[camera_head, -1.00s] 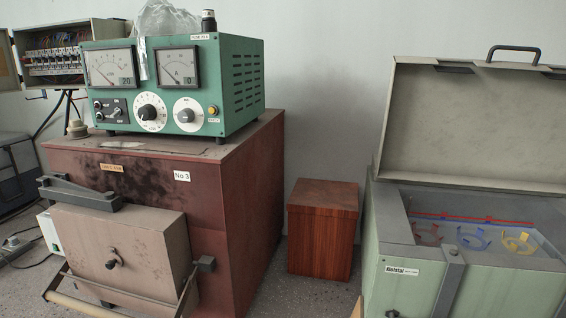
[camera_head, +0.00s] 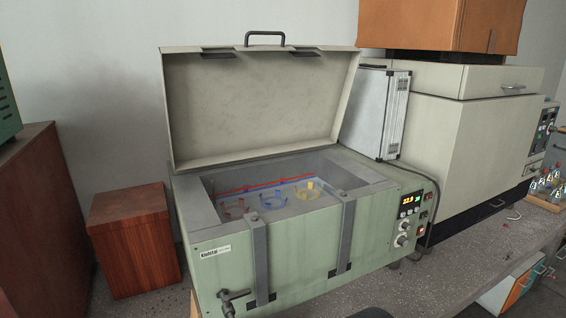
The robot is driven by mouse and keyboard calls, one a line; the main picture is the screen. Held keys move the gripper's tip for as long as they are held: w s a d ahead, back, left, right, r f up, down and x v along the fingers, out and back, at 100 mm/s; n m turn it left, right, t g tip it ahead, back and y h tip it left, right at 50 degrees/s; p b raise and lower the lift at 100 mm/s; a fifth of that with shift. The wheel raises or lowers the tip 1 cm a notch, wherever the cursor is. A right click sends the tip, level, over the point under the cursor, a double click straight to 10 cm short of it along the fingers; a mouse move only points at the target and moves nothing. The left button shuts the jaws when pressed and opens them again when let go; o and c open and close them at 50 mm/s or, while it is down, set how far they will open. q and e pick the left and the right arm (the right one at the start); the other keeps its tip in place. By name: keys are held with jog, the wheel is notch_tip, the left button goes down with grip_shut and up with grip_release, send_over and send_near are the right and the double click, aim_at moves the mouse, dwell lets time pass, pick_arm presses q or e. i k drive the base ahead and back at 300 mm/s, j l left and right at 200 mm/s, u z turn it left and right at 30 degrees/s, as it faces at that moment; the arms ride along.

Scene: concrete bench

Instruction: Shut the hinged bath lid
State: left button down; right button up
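The bath (camera_head: 290,250) is a pale green box in the middle of the head view, on the bench. Its hinged lid (camera_head: 262,105) is grey-white and stands open, tilted up at the back edge. A dark handle (camera_head: 265,38) sits on the lid's top edge. Inside the open basin are red, blue and yellow ring-shaped holders (camera_head: 272,201). Two grey straps (camera_head: 347,238) run down the front, and a tap (camera_head: 235,296) is at the lower left. A lit display (camera_head: 411,199) and knobs are on the right side.
A reddish wooden box (camera_head: 133,240) stands left of the bath. A silver case (camera_head: 376,112) and a large cream appliance (camera_head: 455,140) stand close on the right. Flasks (camera_head: 546,184) are at the far right. Bare bench (camera_head: 440,275) shows right of the bath.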

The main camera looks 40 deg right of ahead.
aim_at(224, 104)
jog(key=z, duration=1.45)
